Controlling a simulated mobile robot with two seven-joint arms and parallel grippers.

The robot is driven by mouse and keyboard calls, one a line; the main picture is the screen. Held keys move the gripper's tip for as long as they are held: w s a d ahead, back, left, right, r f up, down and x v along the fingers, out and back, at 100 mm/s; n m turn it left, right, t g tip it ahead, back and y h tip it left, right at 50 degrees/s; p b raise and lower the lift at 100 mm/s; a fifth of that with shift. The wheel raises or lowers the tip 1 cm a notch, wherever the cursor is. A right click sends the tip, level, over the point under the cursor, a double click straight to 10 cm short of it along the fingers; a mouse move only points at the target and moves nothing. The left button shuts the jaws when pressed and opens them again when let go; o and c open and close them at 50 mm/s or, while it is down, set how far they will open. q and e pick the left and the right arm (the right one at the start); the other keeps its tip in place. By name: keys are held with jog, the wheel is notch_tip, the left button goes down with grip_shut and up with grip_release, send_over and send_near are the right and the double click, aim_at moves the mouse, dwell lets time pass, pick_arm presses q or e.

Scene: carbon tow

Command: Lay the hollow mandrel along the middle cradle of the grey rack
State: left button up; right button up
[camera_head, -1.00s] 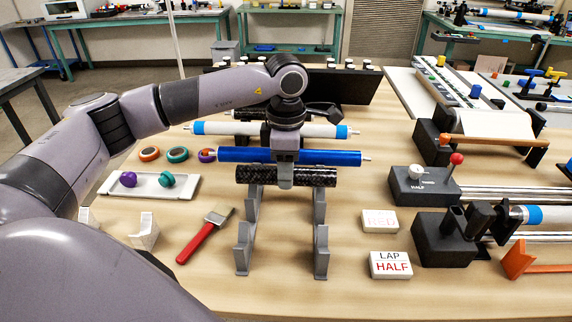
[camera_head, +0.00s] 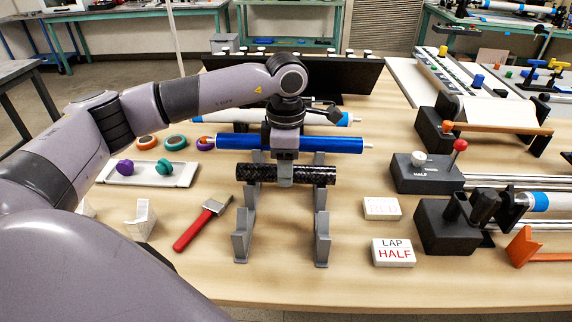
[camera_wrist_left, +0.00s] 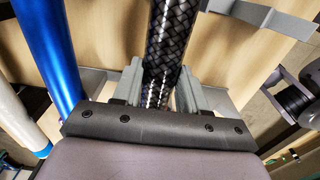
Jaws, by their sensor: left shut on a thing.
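The hollow mandrel, a black carbon-weave tube (camera_head: 320,175), lies crosswise over the grey rack (camera_head: 241,240). My left gripper (camera_head: 285,180) is shut on it near its middle. The wrist view shows the tube (camera_wrist_left: 165,45) between the grey fingers (camera_wrist_left: 157,92). The rack has two stepped uprights, left and right, under the tube's ends. A blue tube (camera_head: 335,144) lies parallel behind the mandrel and also shows in the wrist view (camera_wrist_left: 48,50). My gripper hides part of both tubes. I cannot tell whether the mandrel touches the cradles. My right gripper is not in view.
A white tube with blue bands (camera_head: 348,119) lies farther back. A red-handled brush (camera_head: 200,225) lies left of the rack. White label blocks (camera_head: 392,252) and a black machine with a red knob (camera_head: 460,145) stand to the right. The table's front is clear.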

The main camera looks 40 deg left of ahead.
pick_arm(q)
jog(key=shift+f+b, duration=0.3)
jog(key=shift+f, duration=0.15)
jog(key=o, duration=1.2)
jog(key=shift+r, duration=3.6)
